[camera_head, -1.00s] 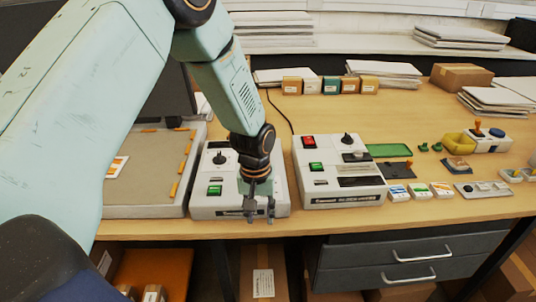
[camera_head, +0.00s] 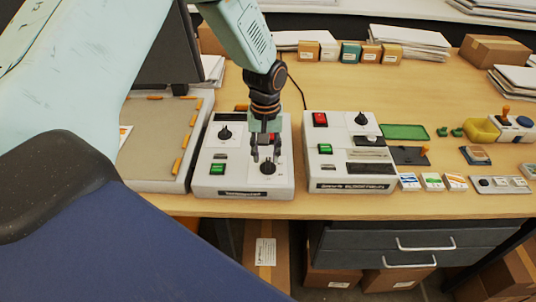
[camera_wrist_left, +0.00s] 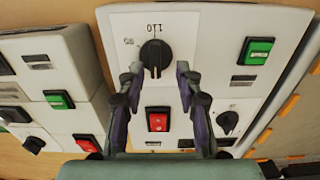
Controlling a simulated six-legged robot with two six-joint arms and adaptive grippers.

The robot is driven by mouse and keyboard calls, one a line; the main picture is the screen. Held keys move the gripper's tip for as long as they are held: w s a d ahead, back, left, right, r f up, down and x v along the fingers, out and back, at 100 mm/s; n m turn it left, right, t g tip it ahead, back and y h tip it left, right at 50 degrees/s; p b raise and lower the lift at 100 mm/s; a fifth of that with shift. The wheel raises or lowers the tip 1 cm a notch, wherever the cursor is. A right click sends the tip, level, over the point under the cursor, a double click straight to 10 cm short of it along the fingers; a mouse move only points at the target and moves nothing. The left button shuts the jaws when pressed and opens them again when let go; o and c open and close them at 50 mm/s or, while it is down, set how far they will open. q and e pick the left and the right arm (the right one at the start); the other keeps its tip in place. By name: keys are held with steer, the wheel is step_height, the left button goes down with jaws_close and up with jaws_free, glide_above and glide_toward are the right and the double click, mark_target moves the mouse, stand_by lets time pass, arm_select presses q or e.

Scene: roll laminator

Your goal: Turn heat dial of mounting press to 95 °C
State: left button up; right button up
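A white control box (camera_head: 205,180) stands left of centre in the head view. It carries a black front dial (camera_head: 267,167), a second black dial (camera_head: 224,132), a green switch (camera_head: 217,169) and a partly hidden red switch. My left gripper (camera_head: 266,157) is open over the front dial. In the left wrist view the dial (camera_wrist_left: 155,55) has marks around it, one reading 110. The open fingers of the left gripper (camera_wrist_left: 157,73) lie either side of the dial, apparently not touching it. Its pointer angle is hard to read. My right gripper is not in view.
A similar white box (camera_head: 350,187) with a red switch, green switch and dial stands close on the right. A grey flat bed (camera_head: 155,170) adjoins on the left. Small cards, a green tray (camera_head: 404,132) and several small boxes lie farther right and behind.

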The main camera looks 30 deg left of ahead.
arm_select(q)
steer(key=shift+w+a+f, duration=0.15)
steer(key=shift+a+f, duration=0.2)
steer(key=shift+f, duration=0.45)
steer(key=shift+d+f, duration=0.1)
steer(key=shift+f, duration=0.15)
steer(key=shift+s+d+r, duration=0.25)
steer(key=shift+d, duration=0.35)
steer(key=shift+s+d+r, duration=0.25)
steer(key=shift+d, duration=0.35)
steer(key=shift+w+a+f, duration=0.25)
steer(key=shift+a+f, duration=0.05)
steer(key=shift+a, duration=0.25)
steer(key=shift+w+a+f, duration=0.25)
steer(key=shift+a+f, duration=0.05)
steer(key=shift+a, duration=0.2)
steer(key=c, duration=0.4)
steer(key=shift+s+d+r, duration=0.25)
steer(key=shift+d+r, duration=0.1)
steer(key=shift+d, duration=0.35)
jaws_close()
steer(key=shift+a, duration=0.25)
steer(key=shift+d, duration=0.1)
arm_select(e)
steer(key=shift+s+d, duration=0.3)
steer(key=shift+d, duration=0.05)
